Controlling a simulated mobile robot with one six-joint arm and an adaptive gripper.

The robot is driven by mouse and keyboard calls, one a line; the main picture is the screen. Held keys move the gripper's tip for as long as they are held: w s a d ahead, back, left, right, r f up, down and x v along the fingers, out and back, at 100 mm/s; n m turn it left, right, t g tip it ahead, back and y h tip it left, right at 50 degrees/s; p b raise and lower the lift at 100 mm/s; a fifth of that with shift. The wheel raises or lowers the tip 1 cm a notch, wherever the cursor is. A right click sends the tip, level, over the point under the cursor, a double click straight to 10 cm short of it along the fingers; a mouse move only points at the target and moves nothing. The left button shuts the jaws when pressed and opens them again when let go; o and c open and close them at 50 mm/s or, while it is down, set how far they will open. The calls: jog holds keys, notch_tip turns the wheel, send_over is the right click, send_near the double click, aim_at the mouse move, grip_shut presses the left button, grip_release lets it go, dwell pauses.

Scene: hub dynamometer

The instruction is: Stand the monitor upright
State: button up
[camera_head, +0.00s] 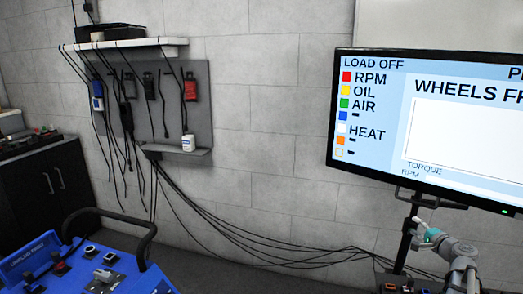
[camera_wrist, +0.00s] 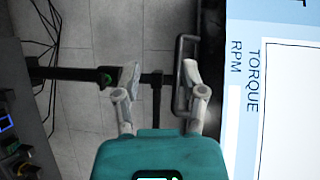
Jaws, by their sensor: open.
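The monitor (camera_head: 440,125) fills the right of the head view, lit with "LOAD OFF" and "WHEELS FR…", its right part cut off. Its lower edge slopes down to the right; I cannot tell how much is tilt. It stands on a dark pole (camera_head: 404,240). In the wrist view the screen (camera_wrist: 285,100) lies along the right side, turned sideways. A dark bar handle (camera_wrist: 181,75) runs along its lower edge. My gripper (camera_wrist: 160,78) is open, with the handle and pole between or behind its fingers; contact cannot be told. It also shows below the monitor (camera_head: 422,228).
A blue console (camera_head: 95,265) with a black rail stands at the lower left. A dark cabinet (camera_head: 45,185) is at the left. A wall board (camera_head: 205,105) holds handsets, with cables hanging and running along the floor toward the monitor's stand. The wall between is clear.

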jog(key=s+a+f+n+g+y, duration=0.2)
jog(key=a+f+n+g, duration=0.25)
jog(key=a, duration=0.75)
jog(key=s+a+f+n+g+y, duration=0.1)
jog(key=a+f+n+g, duration=0.35)
jog(key=a, duration=0.75)
jog(key=s+a+f+n+g+h, duration=0.3)
jog(key=s+a+f+g, duration=0.1)
jog(key=s+a, duration=0.35)
jog(key=s+a+f+n+g+h, duration=0.35)
jog(key=s+a, duration=0.25)
jog(key=s, duration=0.3)
notch_tip(320, 180, up, 14)
jog(key=p, duration=1.4)
jog(key=shift+w+r, duration=0.2)
jog(key=shift+w, duration=0.1)
